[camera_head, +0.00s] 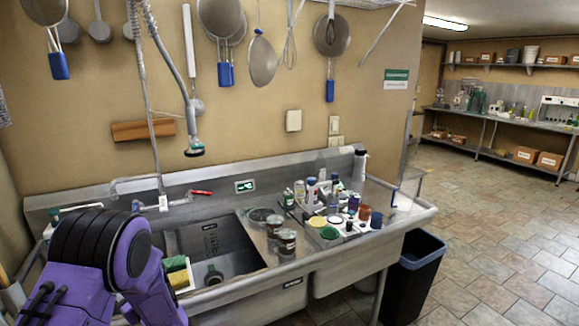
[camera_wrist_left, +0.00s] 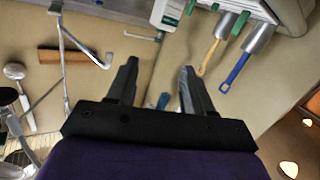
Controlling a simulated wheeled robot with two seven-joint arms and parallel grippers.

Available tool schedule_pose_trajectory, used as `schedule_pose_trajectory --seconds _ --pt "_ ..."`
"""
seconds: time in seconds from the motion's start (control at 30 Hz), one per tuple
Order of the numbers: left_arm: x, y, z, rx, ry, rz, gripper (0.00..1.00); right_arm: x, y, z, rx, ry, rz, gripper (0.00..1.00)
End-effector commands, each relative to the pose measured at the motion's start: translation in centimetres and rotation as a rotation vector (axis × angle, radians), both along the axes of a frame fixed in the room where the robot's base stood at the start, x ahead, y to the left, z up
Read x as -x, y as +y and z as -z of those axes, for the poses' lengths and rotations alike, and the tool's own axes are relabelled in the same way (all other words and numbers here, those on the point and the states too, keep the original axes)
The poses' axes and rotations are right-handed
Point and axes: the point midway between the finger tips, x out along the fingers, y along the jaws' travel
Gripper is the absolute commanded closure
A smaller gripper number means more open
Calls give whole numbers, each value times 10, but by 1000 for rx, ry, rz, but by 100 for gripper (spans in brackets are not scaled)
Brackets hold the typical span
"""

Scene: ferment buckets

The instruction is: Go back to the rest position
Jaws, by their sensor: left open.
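My left gripper (camera_wrist_left: 158,66) shows in the left wrist view with its two dark fingers spread apart. Nothing is held between them, and a beige wall shows behind. In the head view my purple and black left arm rises at the lower left, in front of the sink's left end. The left fingers do not show in the head view. My right gripper is in neither view.
A steel sink (camera_head: 340,263) holds jars and bottles on its right side. A sponge tray (camera_head: 178,274) sits beside my left arm. A hose sprayer (camera_head: 194,150) hangs above. A dark bin (camera_head: 412,275) stands at right; the tiled floor beyond is open.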

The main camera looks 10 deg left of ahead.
Motion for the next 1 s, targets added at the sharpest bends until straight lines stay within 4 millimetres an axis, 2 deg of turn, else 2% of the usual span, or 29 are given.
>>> schedule_pose_trajectory --seconds 0.03,0.17,0.27,0.3,0.4,0.47,0.5,0.6,0.7,0.8,0.9,1.0 --pt "3 -11 22 28 25 44 49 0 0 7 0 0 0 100" --pt "19 -47 85 125 105 176 49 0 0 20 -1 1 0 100" --pt "44 -84 143 233 195 287 49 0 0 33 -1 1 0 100" --pt "57 -100 167 282 239 329 49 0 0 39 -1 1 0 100" --pt "97 -140 221 405 353 419 49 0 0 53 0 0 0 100" --pt "126 -163 250 478 425 464 49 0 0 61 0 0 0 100" --pt "146 -178 268 526 479 494 49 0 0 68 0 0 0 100" --pt "198 -211 306 630 613 555 49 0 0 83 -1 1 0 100" --pt "244 -235 333 699 732 595 49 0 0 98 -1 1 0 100" --pt "273 -245 352 734 797 596 49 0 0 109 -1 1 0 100" --pt "284 -245 359 742 822 590 49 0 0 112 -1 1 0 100" --pt "285 -245 358 742 825 588 49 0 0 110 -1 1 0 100"
